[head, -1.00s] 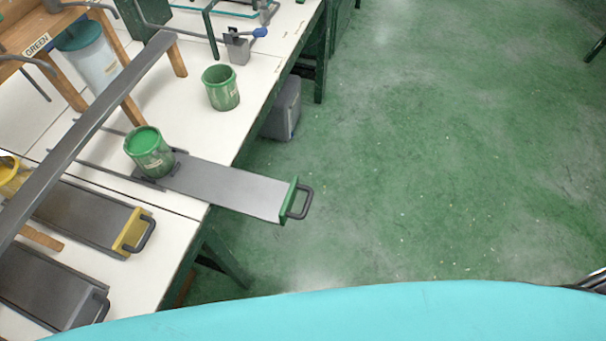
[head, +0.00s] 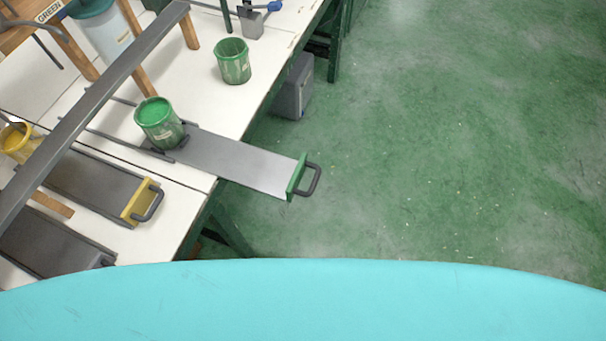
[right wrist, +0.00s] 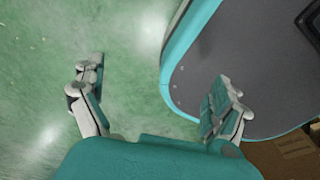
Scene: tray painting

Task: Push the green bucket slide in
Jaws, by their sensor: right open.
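The green bucket slide (head: 235,160) is a grey board with a green end plate and a dark handle (head: 312,181). It sticks out past the table's edge over the floor in the head view. A green bucket (head: 160,123) with green paint stands upright at its inner end. My right gripper (right wrist: 155,100) shows only in the right wrist view. It is open and empty, over the floor and beside a dark, teal-edged part of my base. The slide is not in that view. My left gripper is not in view.
Another green bucket (head: 233,62) stands on the white table (head: 205,100). A slide with a yellow end plate (head: 141,203) and another dark slide (head: 45,242) lie to the left. A grey bin (head: 293,88) stands beside the table. The green floor (head: 450,140) at right is clear.

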